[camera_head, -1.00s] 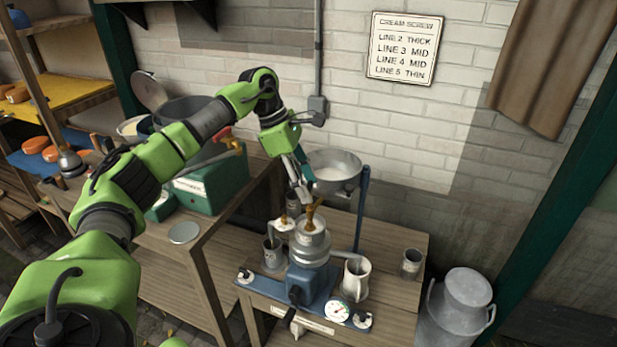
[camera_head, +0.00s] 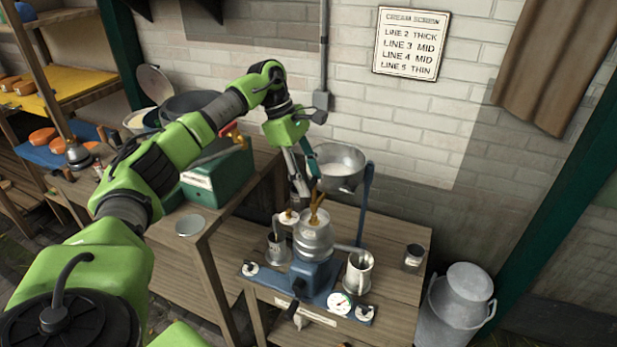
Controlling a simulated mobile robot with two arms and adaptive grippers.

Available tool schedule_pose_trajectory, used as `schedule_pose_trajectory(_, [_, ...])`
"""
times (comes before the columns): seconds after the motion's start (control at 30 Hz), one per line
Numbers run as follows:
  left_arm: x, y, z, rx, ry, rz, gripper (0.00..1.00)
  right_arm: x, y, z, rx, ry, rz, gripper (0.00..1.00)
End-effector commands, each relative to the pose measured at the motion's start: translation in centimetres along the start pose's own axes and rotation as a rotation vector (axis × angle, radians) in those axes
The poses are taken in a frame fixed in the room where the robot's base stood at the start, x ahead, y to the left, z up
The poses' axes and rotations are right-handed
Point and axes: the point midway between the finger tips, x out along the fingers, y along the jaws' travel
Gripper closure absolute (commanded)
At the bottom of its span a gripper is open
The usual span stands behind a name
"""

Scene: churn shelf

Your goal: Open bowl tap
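The metal bowl (camera_head: 338,163) with white cream in it stands above the separator on a blue post. A brass tap (camera_head: 316,206) stands below the bowl's front left side, over the round metal top of the separator (camera_head: 313,240). My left gripper (camera_head: 306,178) points down at the left side of the bowl, a little above the brass tap. Its fingers look spread with nothing between them. The bowl's left edge is partly hidden behind the fingers, and I cannot tell if they touch it. My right gripper is not in view.
Metal cups (camera_head: 358,273) stand at both sides of the separator, and another cup (camera_head: 413,256) is at the table's right. A milk can (camera_head: 458,300) stands on the floor at right. A green box (camera_head: 215,180) is on the left bench. A sign (camera_head: 411,44) hangs on the wall.

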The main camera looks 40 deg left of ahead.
Motion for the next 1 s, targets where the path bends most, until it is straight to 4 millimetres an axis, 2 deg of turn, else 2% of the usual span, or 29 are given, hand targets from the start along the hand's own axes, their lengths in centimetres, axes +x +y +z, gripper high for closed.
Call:
schedule_pose_trajectory(0.03, [0.0,0.0,0.1,0.003,0.000,-0.001,0.45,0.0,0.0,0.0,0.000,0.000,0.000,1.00])
schedule_pose_trajectory(0.07, [0.0,0.0,0.1,0.003,0.000,-0.001,0.38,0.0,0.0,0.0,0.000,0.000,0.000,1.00])
schedule_pose_trajectory(0.47, [-0.4,0.0,0.0,0.001,0.000,0.000,0.38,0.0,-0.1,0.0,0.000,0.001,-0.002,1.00])
schedule_pose_trajectory(0.57, [-1.6,0.1,0.1,0.000,-0.001,0.004,0.38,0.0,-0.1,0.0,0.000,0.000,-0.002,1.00])
schedule_pose_trajectory(0.9, [-8.6,0.1,0.1,0.001,-0.002,0.003,0.38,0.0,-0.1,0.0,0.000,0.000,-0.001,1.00])
schedule_pose_trajectory(1.0, [-10.2,0.1,0.1,0.002,-0.001,0.002,0.38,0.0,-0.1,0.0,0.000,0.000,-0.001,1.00])
